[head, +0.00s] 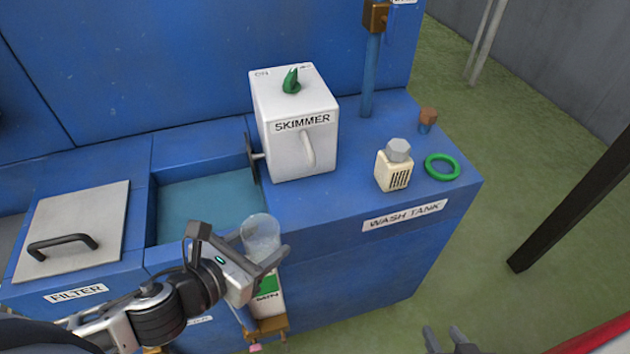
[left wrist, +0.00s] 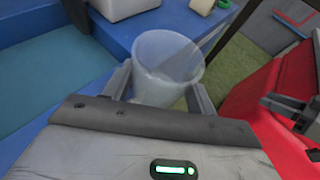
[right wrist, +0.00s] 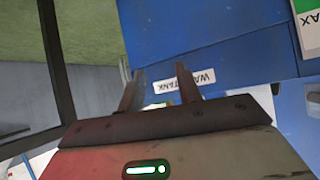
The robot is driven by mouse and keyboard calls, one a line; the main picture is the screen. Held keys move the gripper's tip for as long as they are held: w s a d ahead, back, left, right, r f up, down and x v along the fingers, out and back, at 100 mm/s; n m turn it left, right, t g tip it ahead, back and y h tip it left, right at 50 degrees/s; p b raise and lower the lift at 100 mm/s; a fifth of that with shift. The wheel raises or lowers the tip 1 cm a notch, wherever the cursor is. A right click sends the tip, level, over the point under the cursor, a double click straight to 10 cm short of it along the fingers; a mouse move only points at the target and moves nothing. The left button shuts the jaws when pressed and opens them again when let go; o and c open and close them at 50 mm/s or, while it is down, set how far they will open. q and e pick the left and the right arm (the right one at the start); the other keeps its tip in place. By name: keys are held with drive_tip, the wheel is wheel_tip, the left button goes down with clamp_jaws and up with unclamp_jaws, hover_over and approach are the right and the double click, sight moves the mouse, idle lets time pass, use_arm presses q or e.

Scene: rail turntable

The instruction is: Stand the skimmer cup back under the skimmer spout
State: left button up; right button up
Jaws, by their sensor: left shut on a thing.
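The skimmer cup (head: 261,233) is a clear, whitish cup. My left gripper (head: 264,262) is shut on it and holds it upright near the front edge of the blue tank. The cup (left wrist: 167,62) stands between the fingers in the left wrist view, with whitish contents low inside. The white skimmer box (head: 285,150) is on the tank top, and its spout (head: 308,150) juts from the front face. The cup is apart from the spout, lower left of it. My right gripper (head: 445,338) is at the bottom of the head view; its fingers stand apart and empty in the right wrist view (right wrist: 158,88).
Right of the skimmer on the tank top are a cream block with a grey knob (head: 394,170), a green ring (head: 442,167) and a small brown-capped piece (head: 428,116). The top below the spout is clear. Open water (head: 205,205) and a lidded filter (head: 75,225) lie left.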

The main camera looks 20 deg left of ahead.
use_arm(q)
drive_tip(key=p, duration=0.1)
approach(312, 204)
drive_tip(key=w, duration=0.1)
drive_tip(key=w+d, duration=0.1)
drive_tip(key=w, duration=0.2)
drive_tip(key=shift+w+d, duration=0.3)
drive_tip(key=shift+w, duration=0.1)
drive_tip(key=shift+w+d, duration=0.1)
drive_tip(key=shift+w, duration=0.15)
drive_tip(key=w, duration=0.1)
drive_tip(key=w+d, duration=0.1)
drive_tip(key=w, duration=0.1)
drive_tip(key=shift+w+d+p, duration=0.1)
drive_tip(key=shift+w+p, duration=0.2)
drive_tip(key=shift+f, duration=0.25)
use_arm(e)
drive_tip(key=shift+s+r, duration=0.2)
drive_tip(key=shift+r, duration=0.2)
use_arm(q)
drive_tip(key=shift+f, duration=0.2)
use_arm(e)
drive_tip(key=shift+d+f, duration=0.1)
drive_tip(key=shift+f, duration=0.05)
use_arm(q)
drive_tip(key=o, duration=1)
drive_tip(key=shift+c, duration=0.2)
use_arm(e)
drive_tip(key=shift+s, duration=0.15)
